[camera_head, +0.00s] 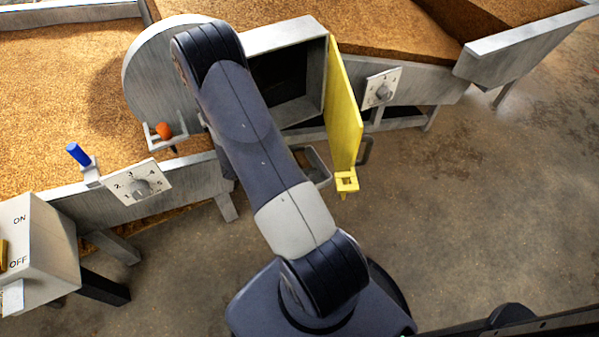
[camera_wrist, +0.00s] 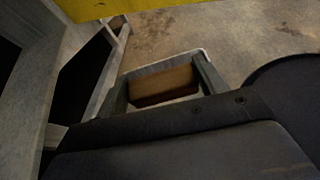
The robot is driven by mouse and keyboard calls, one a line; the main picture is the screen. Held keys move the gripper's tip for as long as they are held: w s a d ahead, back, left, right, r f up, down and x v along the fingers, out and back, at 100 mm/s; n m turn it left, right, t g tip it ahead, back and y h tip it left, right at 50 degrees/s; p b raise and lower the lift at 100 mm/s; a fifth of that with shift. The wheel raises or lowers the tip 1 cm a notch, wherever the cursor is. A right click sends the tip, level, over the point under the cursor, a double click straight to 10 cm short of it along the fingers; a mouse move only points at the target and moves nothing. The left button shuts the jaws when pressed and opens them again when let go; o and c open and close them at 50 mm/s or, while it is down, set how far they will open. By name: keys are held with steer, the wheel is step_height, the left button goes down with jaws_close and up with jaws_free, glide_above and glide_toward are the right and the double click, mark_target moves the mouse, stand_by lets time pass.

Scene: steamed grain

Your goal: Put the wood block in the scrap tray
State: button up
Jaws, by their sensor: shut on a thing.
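The wood block (camera_wrist: 165,86) is a brown piece with a lighter upper face, low in the middle of the wrist view. My gripper (camera_wrist: 161,76) is shut on it, with one dark finger at each end. A pale grey rim, apparently the scrap tray (camera_wrist: 160,64), shows just beyond the block and fingers. The block overlaps the tray in this view; I cannot tell whether it touches the tray floor. In the head view, part of a grey tray rim (camera_head: 322,181) shows right of my arm. My gripper and the block are hidden there.
An open yellow door (camera_head: 345,105) stands beside a dark grey box opening (camera_head: 285,85), close to the tray. An orange ball (camera_head: 164,130), a blue-handled lever (camera_head: 77,153) and dial plates (camera_head: 137,182) are on the left machinery. Concrete floor is clear at right.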

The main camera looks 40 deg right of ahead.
steer(key=shift+f+b, duration=0.45)
steer(key=shift+f, duration=2.2)
steer(key=shift+f, duration=0.2)
steer(key=o, duration=0.7)
steer(key=shift+r, duration=0.1)
steer(key=shift+r, duration=0.15)
steer(key=p+v, duration=0.1)
steer(key=v, duration=1.1)
